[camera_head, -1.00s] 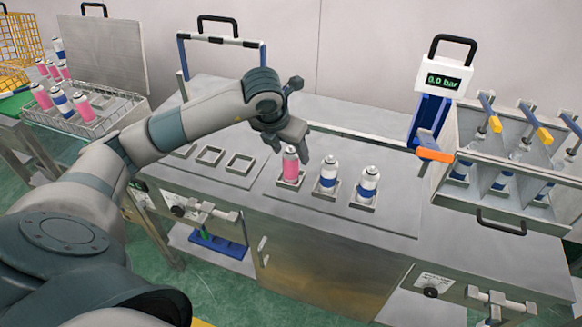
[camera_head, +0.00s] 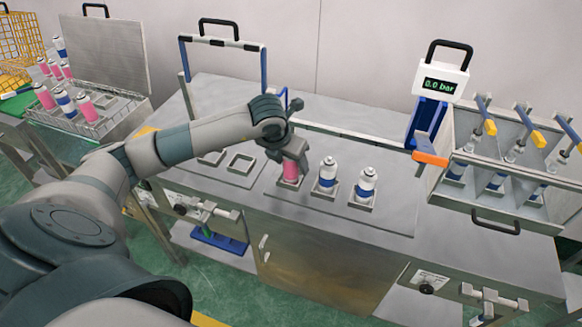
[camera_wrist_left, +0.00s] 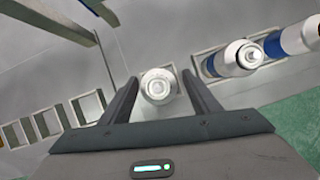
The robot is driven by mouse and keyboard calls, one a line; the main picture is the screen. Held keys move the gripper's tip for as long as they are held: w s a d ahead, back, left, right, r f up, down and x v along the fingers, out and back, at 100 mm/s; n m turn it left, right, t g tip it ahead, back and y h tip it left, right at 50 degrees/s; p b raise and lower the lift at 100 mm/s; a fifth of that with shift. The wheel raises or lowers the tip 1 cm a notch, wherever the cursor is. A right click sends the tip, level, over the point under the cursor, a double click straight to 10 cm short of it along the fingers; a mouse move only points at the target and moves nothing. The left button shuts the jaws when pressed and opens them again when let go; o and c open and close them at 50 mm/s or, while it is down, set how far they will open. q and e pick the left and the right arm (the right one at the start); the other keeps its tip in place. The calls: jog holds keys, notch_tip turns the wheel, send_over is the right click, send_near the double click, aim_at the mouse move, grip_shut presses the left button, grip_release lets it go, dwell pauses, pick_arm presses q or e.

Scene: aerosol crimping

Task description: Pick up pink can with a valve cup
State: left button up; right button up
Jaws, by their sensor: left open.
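The pink can (camera_head: 290,172) stands upright in a square holder on the metal bench, the leftmost of three cans in a row. My left gripper (camera_head: 294,155) is over it and hides its upper part in the head view. In the left wrist view the can's white top with a round valve cup (camera_wrist_left: 157,86) lies between the two open fingers of the left gripper (camera_wrist_left: 160,95), with a gap visible at each side. My right gripper is not in view.
Two blue-and-white cans (camera_head: 327,175) (camera_head: 365,187) stand in holders just right of the pink can. Empty square holders (camera_head: 241,162) lie to the left. A gauge stand (camera_head: 441,85) reading 0.0 bar and a metal rack (camera_head: 500,165) are at the right.

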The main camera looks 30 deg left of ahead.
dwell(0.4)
pick_arm(q)
jog(key=c, duration=1.3)
jog(key=shift+c, duration=0.2)
jog(key=shift+r, duration=0.1)
jog(key=shift+w+r+b, duration=0.1)
jog(key=shift+r+b, duration=0.3)
jog(key=shift+r, duration=0.15)
notch_tip(320, 180, up, 7)
jog(key=shift+r+b, duration=0.1)
jog(key=shift+b, duration=1.15)
jog(key=shift+r, duration=0.75)
